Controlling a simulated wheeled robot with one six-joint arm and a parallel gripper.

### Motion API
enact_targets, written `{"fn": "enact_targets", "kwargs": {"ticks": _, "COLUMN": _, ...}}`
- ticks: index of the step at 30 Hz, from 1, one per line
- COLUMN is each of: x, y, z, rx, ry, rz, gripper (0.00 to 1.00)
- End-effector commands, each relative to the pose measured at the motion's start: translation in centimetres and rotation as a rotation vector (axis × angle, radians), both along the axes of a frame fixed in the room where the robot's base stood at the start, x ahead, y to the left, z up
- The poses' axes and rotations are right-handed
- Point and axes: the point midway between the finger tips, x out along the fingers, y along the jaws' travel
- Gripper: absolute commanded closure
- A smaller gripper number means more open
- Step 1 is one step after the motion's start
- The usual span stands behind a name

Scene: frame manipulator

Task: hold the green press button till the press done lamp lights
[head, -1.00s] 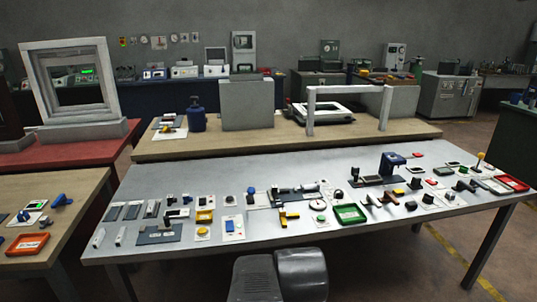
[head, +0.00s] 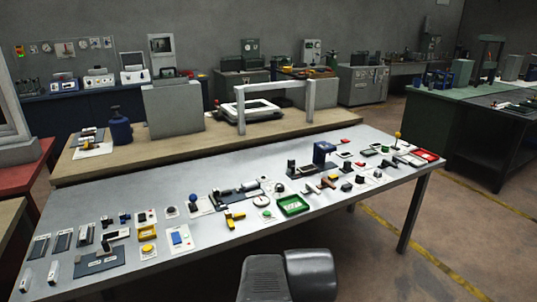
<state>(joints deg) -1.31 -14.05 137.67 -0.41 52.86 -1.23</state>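A small green button (head: 266,214) on a pale plate sits near the front middle of the grey metal table (head: 205,262), just left of a green tray (head: 281,209). It looks like the green press button, but its label is too small to read. A blue press-like device (head: 323,148) stands farther back on the same table. I cannot tell which small part is the press done lamp, or whether it is lit. My gripper is not in view; only dark parts of my own body show at the bottom edge, apart from the button.
Several small switches, knobs and levers crowd the table around the button. A yellow handle (head: 233,220) lies left of it, and a red tray (head: 425,156) is at the far right end. A wooden bench (head: 215,146) stands behind. Floor right of the table is clear.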

Motion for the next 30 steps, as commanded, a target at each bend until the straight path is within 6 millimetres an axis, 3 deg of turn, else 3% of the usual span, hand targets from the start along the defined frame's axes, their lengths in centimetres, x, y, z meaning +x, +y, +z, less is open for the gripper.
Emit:
{"fn": "enact_targets", "kwargs": {"ticks": 7, "x": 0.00, "y": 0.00, "z": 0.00, "rx": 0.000, "ry": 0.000, "rz": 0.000, "gripper": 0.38}}
{"fn": "enact_targets", "kwargs": {"ticks": 17, "x": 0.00, "y": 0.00, "z": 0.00, "rx": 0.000, "ry": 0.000, "rz": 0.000, "gripper": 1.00}}
{"fn": "enact_targets", "kwargs": {"ticks": 30, "x": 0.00, "y": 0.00, "z": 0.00, "rx": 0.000, "ry": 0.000, "rz": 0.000, "gripper": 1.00}}
